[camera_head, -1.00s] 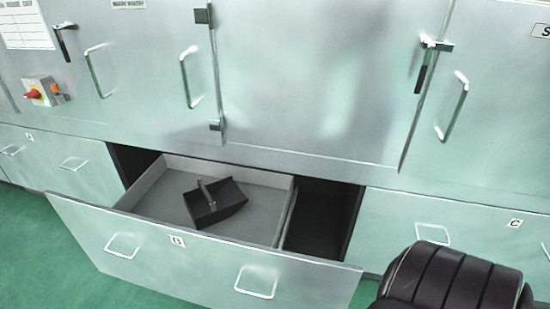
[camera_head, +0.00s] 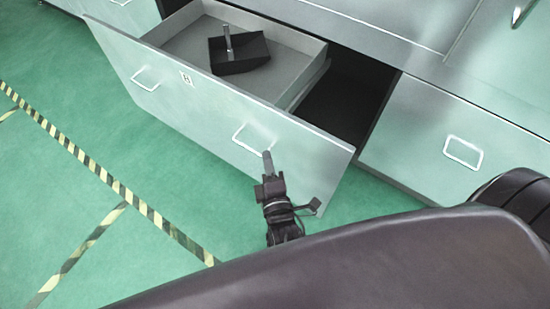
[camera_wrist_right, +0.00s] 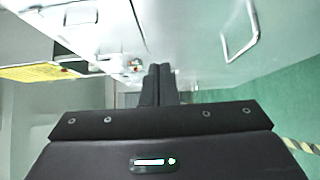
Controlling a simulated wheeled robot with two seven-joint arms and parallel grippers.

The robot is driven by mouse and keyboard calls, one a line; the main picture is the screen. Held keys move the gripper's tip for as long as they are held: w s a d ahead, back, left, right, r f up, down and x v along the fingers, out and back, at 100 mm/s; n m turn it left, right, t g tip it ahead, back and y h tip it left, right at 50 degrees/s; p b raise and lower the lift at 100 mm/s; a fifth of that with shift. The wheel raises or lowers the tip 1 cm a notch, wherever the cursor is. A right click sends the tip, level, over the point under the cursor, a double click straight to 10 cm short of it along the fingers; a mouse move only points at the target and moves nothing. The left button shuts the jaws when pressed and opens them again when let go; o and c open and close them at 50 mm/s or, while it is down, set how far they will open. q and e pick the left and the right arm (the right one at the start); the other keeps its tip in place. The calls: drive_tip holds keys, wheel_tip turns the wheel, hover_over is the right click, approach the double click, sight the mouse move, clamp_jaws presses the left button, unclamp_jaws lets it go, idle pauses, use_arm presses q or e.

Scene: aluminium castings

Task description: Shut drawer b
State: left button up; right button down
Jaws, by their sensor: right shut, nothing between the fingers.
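Drawer b (camera_head: 215,100), with its label on the pale green front, is pulled out in the head view. It has two wire handles, a left one (camera_head: 146,78) and a right one (camera_head: 240,139). A black dustpan-like tray with an upright grip (camera_head: 238,56) lies inside. My right gripper (camera_head: 267,156) is shut and empty in front of the drawer, by the lower right of the right handle. I cannot tell whether it touches the front. In the right wrist view its closed fingers (camera_wrist_right: 160,68) point forward and a wire handle (camera_wrist_right: 240,35) is at the upper right. My left gripper is not in view.
A closed drawer (camera_head: 445,140) is right of the open one, with a dark gap between. The green floor (camera_head: 90,200) in front is clear, with yellow-black tape (camera_head: 140,205). My dark arm fills the lower right. A yellow sign (camera_wrist_right: 45,72) shows in the wrist view.

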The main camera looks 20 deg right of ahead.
approach(269, 117)
drive_tip(key=w+a, duration=0.2)
drive_tip(key=w, duration=0.2)
drive_tip(key=shift+w+d+r, duration=0.1)
drive_tip(key=shift+w+d, duration=0.5)
drive_tip(key=shift+d, duration=0.35)
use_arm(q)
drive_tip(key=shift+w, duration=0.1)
use_arm(e)
drive_tip(key=shift+w+d, duration=0.3)
drive_tip(key=shift+d, duration=0.25)
